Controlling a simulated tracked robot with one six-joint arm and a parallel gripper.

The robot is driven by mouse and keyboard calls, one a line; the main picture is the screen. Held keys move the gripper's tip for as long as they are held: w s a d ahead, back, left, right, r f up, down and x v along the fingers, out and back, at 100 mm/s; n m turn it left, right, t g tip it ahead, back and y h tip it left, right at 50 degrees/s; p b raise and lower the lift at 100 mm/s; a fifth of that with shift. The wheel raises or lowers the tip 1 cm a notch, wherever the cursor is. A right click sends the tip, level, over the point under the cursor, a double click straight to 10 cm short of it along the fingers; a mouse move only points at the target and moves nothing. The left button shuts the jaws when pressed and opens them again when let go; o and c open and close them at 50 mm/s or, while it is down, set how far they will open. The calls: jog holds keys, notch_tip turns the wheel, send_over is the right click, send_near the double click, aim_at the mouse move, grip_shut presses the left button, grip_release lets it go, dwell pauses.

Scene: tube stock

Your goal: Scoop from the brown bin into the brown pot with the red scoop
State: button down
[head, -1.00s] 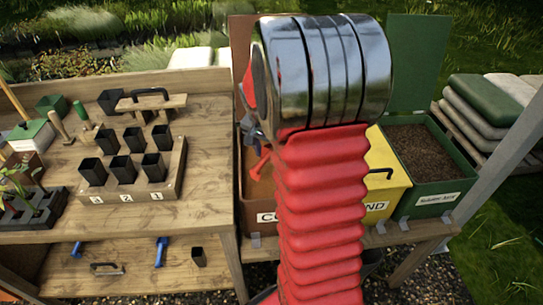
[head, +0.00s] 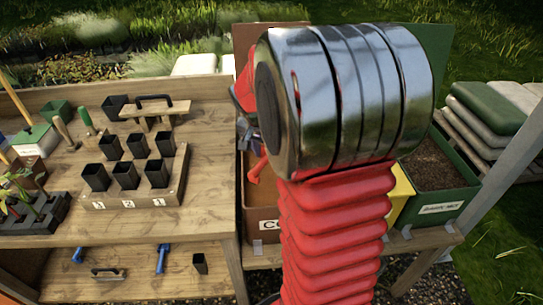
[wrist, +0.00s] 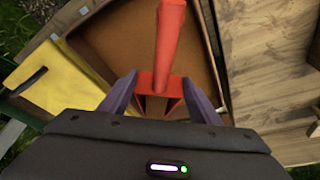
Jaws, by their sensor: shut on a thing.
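The brown bin (head: 262,224) stands behind my arm in the head view, its label partly hidden. Its brown inner surface also shows in the wrist view (wrist: 112,32). My gripper (head: 249,138) is over the bin's left part, mostly hidden by my arm. In the wrist view my gripper (wrist: 160,88) has purple fingers shut on the red scoop (wrist: 170,42). A small red part of the scoop (head: 257,168) shows below the fingers in the head view. Whether it holds any material is not visible. I cannot make out a brown pot.
A yellow bin (head: 401,196) is mostly hidden by my arm. A green bin (head: 432,167) of dark material stands right of it. On the bench at left, several black pots sit in a numbered wooden tray (head: 166,193). A post (head: 508,150) rises at right.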

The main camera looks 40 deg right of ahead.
jog(key=shift+s+a+r+h, duration=0.2)
jog(key=shift+a+r, duration=0.15)
jog(key=shift+r, duration=0.3)
jog(key=shift+s+a+r+h, duration=0.1)
jog(key=shift+a+r+h, duration=0.2)
jog(key=shift+r, duration=0.35)
jog(key=shift+a, duration=0.2)
